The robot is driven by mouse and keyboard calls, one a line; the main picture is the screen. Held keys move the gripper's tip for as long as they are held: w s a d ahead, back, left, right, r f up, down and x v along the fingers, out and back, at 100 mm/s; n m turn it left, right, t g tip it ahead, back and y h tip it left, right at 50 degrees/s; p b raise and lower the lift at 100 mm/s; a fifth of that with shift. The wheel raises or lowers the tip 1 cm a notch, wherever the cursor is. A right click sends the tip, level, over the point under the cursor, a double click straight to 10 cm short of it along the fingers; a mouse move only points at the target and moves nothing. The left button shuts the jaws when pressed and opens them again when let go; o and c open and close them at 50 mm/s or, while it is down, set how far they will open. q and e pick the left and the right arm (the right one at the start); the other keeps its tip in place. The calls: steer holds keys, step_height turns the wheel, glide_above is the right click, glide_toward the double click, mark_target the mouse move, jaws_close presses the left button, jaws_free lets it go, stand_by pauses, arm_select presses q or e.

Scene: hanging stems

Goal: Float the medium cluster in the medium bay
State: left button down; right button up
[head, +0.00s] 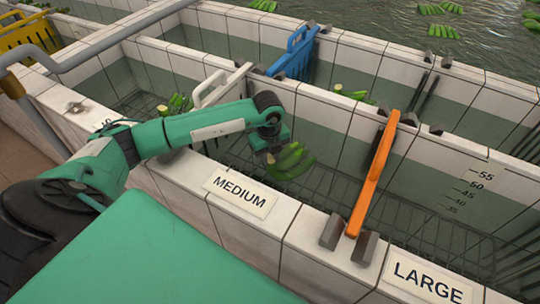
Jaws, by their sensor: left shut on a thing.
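My left gripper (272,151) is shut on a green banana cluster (291,162). It holds the cluster over the bay behind the MEDIUM sign (240,193), past the near tiled wall. The cluster hangs below the jaws, and its fruit points to the right. I cannot tell whether its underside touches the water. The medium bay (330,182) has a dark wire grid inside and lies between a white divider and an orange divider. My right gripper is not in view.
The orange divider (374,172) stands on the bay's right side, the white divider (221,86) on its left. The LARGE sign (427,283) marks the bay to the right. A blue divider (295,53) and more clusters (178,103) lie farther off.

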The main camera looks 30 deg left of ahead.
arm_select(q)
steer(key=shift+f+b, duration=0.45)
steer(key=shift+f, duration=0.3)
